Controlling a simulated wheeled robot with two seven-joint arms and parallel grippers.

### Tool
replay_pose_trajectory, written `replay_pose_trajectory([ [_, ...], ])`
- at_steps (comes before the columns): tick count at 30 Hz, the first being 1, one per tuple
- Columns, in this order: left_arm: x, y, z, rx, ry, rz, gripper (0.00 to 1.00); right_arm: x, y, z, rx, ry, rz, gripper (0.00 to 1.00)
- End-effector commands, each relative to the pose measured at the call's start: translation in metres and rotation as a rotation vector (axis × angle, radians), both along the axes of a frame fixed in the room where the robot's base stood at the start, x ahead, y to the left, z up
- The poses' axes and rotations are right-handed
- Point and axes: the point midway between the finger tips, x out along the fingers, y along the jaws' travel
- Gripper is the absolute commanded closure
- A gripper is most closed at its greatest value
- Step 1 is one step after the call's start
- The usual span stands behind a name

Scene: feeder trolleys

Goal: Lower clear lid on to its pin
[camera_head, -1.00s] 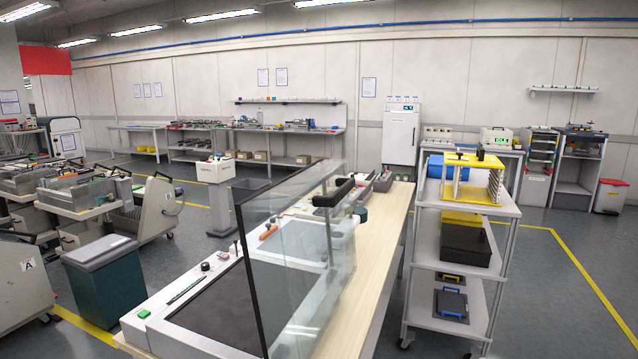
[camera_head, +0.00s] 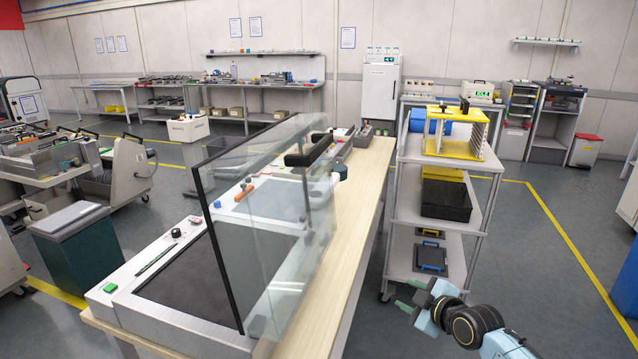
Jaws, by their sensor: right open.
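The clear lid (camera_head: 258,215) stands raised and tilted over the light grey machine (camera_head: 160,313) on the wooden bench. I cannot make out the lid's pin for certain. My right gripper (camera_head: 411,296) is at the lower right, over the floor beside the bench and below the trolley in the picture. Its green-tipped fingers are apart and empty, clear of the lid. My left gripper is not in view.
A grey trolley (camera_head: 395,185) right of the bench carries a yellow frame (camera_head: 452,150), a black bin (camera_head: 446,200) and a blue-handled case. The bench (camera_head: 345,235) has a bare wooden strip right of the lid. A green bin (camera_head: 75,250) stands at the left.

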Motion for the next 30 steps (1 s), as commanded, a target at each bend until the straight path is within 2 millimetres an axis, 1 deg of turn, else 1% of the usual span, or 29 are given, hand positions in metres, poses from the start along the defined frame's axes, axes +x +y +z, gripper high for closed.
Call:
replay_pose_trajectory([
  [1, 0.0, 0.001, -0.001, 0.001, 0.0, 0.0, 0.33, 0.017, 0.013, 0.068, -0.047, -0.119, 0.088, 0.58],
  [2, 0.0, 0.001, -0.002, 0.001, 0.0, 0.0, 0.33, 0.021, 0.022, 0.103, -0.079, -0.182, 0.143, 0.58],
  [3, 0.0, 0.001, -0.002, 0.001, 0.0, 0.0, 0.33, 0.022, 0.034, 0.147, -0.122, -0.263, 0.213, 0.58],
  [5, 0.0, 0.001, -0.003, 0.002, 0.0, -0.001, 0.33, 0.016, 0.052, 0.205, -0.189, -0.375, 0.313, 0.58],
  [6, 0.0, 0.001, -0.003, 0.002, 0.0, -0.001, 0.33, 0.009, 0.063, 0.237, -0.234, -0.441, 0.374, 0.58],
  [9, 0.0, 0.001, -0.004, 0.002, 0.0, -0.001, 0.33, -0.015, 0.085, 0.299, -0.335, -0.582, 0.502, 0.58],
  [10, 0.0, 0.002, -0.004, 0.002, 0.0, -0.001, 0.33, -0.022, 0.09, 0.312, -0.359, -0.616, 0.532, 0.58],
  [12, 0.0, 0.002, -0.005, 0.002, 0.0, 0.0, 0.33, -0.037, 0.099, 0.334, -0.406, -0.674, 0.59, 0.58],
  [13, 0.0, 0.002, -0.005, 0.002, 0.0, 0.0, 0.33, -0.042, 0.102, 0.341, -0.423, -0.694, 0.608, 0.58],
  [15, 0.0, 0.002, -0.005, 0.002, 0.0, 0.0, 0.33, -0.05, 0.107, 0.351, -0.449, -0.726, 0.638, 0.58],
  [18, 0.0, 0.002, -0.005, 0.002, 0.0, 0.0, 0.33, -0.053, 0.114, 0.357, -0.462, -0.745, 0.657, 0.58],
  [23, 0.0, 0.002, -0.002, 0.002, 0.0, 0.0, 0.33, -0.039, 0.13, 0.356, -0.459, -0.744, 0.657, 0.58],
  [30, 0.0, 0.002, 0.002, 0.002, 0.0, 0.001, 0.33, -0.006, 0.168, 0.351, -0.458, -0.744, 0.656, 0.58],
])
